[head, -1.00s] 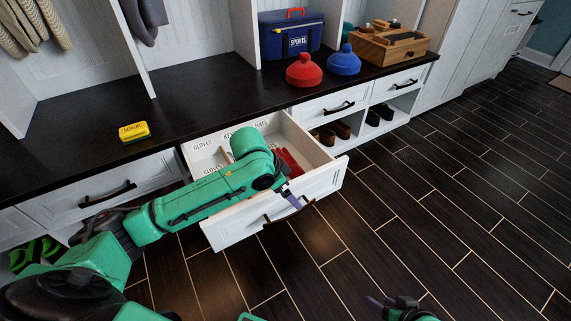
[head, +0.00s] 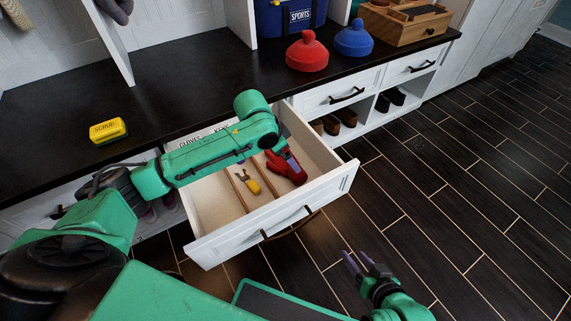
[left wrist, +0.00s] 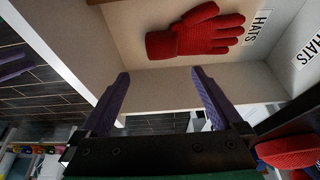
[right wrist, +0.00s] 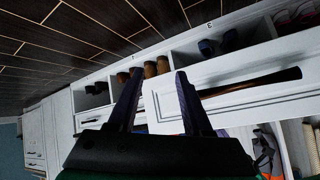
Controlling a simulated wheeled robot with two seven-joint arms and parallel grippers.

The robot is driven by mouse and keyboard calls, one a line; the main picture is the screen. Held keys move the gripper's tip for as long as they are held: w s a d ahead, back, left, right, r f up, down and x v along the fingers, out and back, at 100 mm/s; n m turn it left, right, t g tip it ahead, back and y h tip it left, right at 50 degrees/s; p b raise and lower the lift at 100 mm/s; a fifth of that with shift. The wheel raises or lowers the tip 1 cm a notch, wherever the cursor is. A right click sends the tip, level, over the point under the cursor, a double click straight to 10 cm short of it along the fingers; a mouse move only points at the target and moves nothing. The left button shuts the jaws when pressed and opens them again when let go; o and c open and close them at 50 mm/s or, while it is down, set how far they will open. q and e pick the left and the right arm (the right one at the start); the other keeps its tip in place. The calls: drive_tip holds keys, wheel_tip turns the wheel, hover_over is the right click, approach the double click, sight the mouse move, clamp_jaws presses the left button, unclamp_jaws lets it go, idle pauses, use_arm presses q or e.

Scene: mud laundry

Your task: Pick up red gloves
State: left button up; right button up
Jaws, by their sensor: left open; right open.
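The red gloves (head: 287,172) lie in the right compartment of the open white drawer (head: 330,188). In the left wrist view one red glove (left wrist: 197,32) lies flat on the drawer bottom, beside a HATS label. My left gripper (left wrist: 160,85) is open and empty, apart from the glove, with its purple fingers on the near side of it. In the head view my left arm covers the back of the drawer and part of the gloves. My right gripper (head: 366,264) is open and empty above the floor, in front of the drawer.
A yellow tool-like item (head: 248,182) lies in the drawer's middle compartment, between wooden dividers. The floor at right is clear.

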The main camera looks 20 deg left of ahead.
use_arm(q)
drive_tip(key=b, duration=0.2)
hover_over(294, 172)
drive_tip(key=s, duration=0.1)
drive_tip(key=f, duration=0.4)
drive_tip(key=shift+s+a, duration=0.15)
drive_tip(key=shift+a, duration=0.15)
drive_tip(key=shift+f, duration=0.4)
drive_tip(key=b+x, duration=0.1)
drive_tip(key=x, duration=0.1)
drive_tip(key=b+x, duration=0.2)
drive_tip(key=shift+a+f, duration=0.15)
drive_tip(key=shift+f, duration=0.3)
use_arm(e)
drive_tip(key=a+f+m+t+y, duration=0.1)
drive_tip(key=a+f+t, duration=0.2)
drive_tip(key=f, duration=0.2)
drive_tip(key=shift+f+y, duration=0.15)
drive_tip(key=shift+y, duration=0.15)
use_arm(q)
drive_tip(key=c, duration=1.4)
drive_tip(key=shift+c, duration=0.2)
